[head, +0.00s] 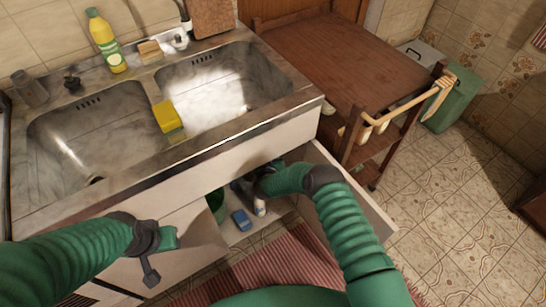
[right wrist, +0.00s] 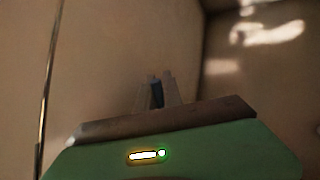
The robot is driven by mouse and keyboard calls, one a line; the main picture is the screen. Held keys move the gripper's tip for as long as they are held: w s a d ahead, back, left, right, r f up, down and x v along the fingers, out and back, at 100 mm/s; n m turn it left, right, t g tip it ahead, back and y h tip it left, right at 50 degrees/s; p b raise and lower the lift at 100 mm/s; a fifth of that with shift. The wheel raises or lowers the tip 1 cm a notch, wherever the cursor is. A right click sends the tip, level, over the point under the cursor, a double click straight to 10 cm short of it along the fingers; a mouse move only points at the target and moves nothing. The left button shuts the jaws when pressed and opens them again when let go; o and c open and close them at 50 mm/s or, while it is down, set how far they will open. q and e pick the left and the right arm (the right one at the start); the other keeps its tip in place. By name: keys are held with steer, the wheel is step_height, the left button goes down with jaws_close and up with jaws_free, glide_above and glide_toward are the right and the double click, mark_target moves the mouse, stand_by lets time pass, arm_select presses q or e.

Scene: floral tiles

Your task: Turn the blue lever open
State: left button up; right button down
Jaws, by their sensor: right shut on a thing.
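My right arm reaches into the open cabinet under the sink, and my right gripper (head: 246,186) is in the shade there, partly hidden by the arm. In the right wrist view my right gripper's fingers (right wrist: 156,92) are closed on a narrow dark blue piece, the blue lever (right wrist: 157,96). Only a sliver of the lever shows between the fingertips, and its angle cannot be told. In the head view the lever is not distinguishable. My left gripper (head: 150,268) hangs in front of the cabinet's left door, apart from the lever; its fingers are not clear.
A blue sponge (head: 241,220), a white bottle (head: 260,207) and a green bucket (head: 216,204) are in the cabinet. An open door (head: 340,190) stands right of my right arm. The steel double sink (head: 215,95) is above. A wooden cart (head: 320,60) stands to the right.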

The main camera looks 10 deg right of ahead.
steer(key=shift+a, duration=0.1)
steer(key=c, duration=1.5)
jaws_free()
steer(key=shift+w, duration=0.1)
steer(key=p+v, duration=0.6)
steer(key=v, duration=1)
steer(key=shift+s, duration=0.45)
